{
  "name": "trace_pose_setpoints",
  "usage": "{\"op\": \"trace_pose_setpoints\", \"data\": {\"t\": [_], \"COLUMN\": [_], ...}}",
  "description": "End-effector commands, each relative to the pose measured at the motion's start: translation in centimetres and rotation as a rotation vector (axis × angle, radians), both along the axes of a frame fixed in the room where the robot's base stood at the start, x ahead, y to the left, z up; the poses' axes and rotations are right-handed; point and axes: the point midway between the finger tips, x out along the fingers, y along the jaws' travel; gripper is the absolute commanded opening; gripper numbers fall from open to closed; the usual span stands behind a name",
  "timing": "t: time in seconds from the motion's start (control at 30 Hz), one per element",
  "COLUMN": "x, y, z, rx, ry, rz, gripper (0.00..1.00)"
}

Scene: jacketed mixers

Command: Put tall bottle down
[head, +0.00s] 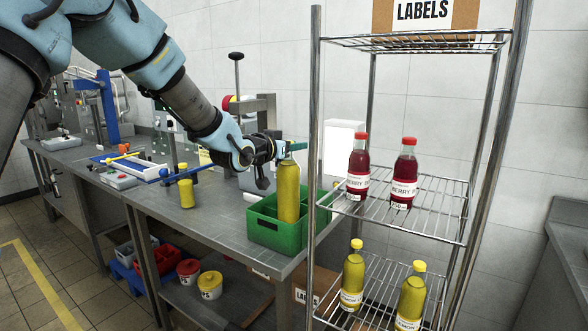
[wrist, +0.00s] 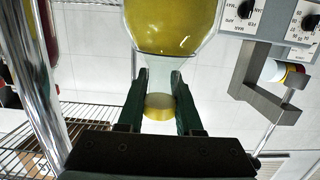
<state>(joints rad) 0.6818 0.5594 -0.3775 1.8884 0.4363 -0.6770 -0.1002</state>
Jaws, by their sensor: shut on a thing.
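The tall bottle (head: 288,193) is filled with yellow liquid and shows no label. It stands upright in my gripper (head: 287,153), at the green divided crate (head: 277,236) on the bench. Its base is low among the crate's compartments; I cannot tell whether it touches the crate floor. In the wrist view my gripper (wrist: 160,82) has its two dark fingers on either side of the clear neck. The bottle's yellow body (wrist: 170,25) and yellow cap (wrist: 159,106) show on opposite sides of the fingers. The head view hides the cap behind the gripper.
A wire shelf (head: 400,207) stands close to the right of the crate, holding red bottles (head: 404,176) and yellow bottles (head: 353,275). A shorter yellow bottle (head: 186,190) stands left on the bench (head: 215,215). A press-like device (head: 250,107) stands behind my gripper.

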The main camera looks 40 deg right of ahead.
Motion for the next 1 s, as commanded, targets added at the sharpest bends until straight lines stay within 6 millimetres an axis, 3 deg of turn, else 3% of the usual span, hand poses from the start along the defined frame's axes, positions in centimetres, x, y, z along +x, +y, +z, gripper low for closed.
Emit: {"op": "trace_pose_setpoints", "data": {"t": [0.63,1.0], "x": [0.0,0.0], "y": [-0.1,-0.1], "z": [-6.0,-6.6], "rx": [-0.005,-0.006], "ry": [-0.001,-0.005], "rz": [-0.001,-0.001], "gripper": [0.0,0.0]}}
